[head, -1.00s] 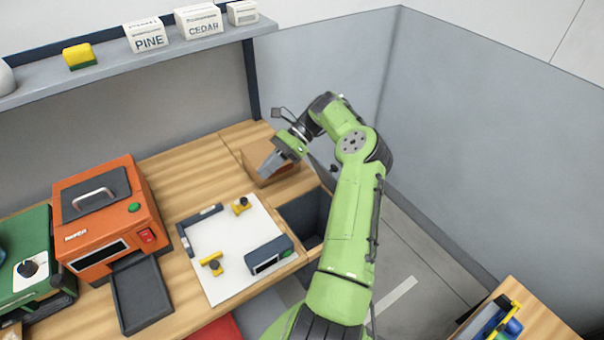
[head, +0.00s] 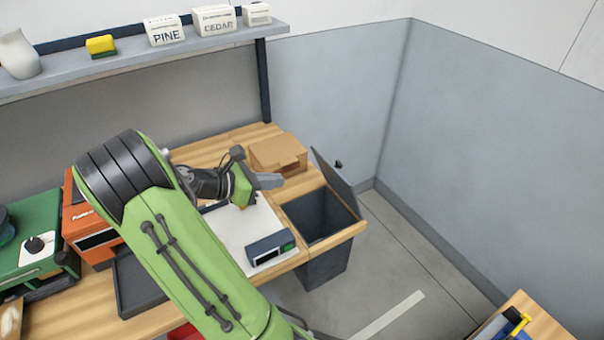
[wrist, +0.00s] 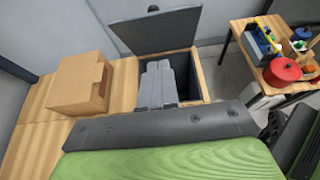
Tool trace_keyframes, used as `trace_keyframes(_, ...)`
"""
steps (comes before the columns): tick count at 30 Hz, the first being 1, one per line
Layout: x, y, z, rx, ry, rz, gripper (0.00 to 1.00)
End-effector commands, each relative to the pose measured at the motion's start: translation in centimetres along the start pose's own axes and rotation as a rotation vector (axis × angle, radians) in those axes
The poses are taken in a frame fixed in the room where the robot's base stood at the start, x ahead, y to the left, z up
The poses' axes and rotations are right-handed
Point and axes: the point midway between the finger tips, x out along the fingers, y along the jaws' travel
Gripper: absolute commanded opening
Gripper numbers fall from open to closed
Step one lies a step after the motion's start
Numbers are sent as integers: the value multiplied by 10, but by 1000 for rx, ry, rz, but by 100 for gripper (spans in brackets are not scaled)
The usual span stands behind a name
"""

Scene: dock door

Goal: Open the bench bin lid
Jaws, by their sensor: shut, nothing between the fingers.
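The bench bin (head: 318,225) is a dark grey bin set into the right end of the wooden bench. Its lid (head: 335,180) stands raised at the bin's far right side, with a small dark knob (head: 339,164) on its outer face. In the wrist view the lid (wrist: 155,33) also stands up behind the open bin mouth (wrist: 186,70). My gripper (head: 283,181) is shut and empty, left of the bin opening and apart from the lid. In the wrist view my gripper (wrist: 158,68) overlaps the left part of the bin mouth.
A cardboard box (head: 277,153) sits on the bench behind the bin. A white mat with a dark device (head: 270,249) lies left of the bin. A side table (wrist: 268,68) with a red pot (wrist: 282,70) shows in the wrist view. Floor right of the bin is clear.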

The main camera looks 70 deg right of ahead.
Motion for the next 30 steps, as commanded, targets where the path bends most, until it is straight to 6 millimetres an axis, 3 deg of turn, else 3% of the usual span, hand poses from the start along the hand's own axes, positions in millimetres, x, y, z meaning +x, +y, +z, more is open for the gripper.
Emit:
trace_keyframes(5,26,-1,-1,-3,1,-7,0)
trace_keyframes(16,106,-1,1,2,3,-7,0)
trace_keyframes(22,124,0,23,1,5,-3,0)
trace_keyframes(30,127,0,27,-1,5,-2,0)
